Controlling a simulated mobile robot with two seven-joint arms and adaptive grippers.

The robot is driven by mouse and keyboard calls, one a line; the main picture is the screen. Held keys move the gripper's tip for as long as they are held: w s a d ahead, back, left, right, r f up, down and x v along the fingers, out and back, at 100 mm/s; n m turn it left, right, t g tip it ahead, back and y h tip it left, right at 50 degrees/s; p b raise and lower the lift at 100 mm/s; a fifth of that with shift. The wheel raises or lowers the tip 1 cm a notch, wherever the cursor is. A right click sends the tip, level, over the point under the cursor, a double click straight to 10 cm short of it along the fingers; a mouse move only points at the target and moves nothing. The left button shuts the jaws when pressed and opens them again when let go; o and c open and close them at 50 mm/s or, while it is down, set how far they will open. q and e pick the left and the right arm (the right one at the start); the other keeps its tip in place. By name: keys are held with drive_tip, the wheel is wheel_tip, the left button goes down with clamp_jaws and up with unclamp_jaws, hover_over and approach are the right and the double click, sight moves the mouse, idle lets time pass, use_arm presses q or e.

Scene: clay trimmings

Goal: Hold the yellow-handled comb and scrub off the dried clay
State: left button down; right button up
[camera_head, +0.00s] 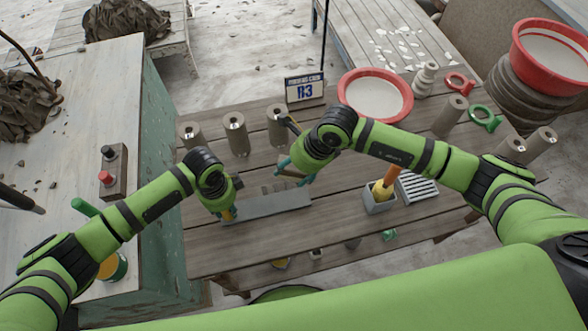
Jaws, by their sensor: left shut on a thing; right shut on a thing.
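The comb (270,205) is a long flat grey strip with a yellow handle at its left end, lying low over or on the wooden table; I cannot tell if it touches the boards. My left gripper (228,212) is shut on the yellow handle and hides most of it. Small brownish patches, perhaps dried clay, show along the strip's far edge. My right gripper (291,174) is above and behind the strip's right half, with teal parts at its fingers. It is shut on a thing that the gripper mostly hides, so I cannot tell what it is.
Grey clay cylinders (236,134) stand behind my grippers, near a number sign (305,88). A red-rimmed basin (375,94) is at the back. A grey box (379,199) with a yellow-orange tool and a slatted rack (417,187) stand right. Bare boards lie in front.

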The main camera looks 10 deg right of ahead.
idle(0.4)
use_arm(q)
drive_tip(key=c, duration=0.8)
unclamp_jaws()
drive_tip(key=shift+c, duration=0.2)
wheel_tip(320, 180, up, 12)
drive_tip(key=shift+r, duration=0.1)
drive_tip(key=shift+s, duration=0.1)
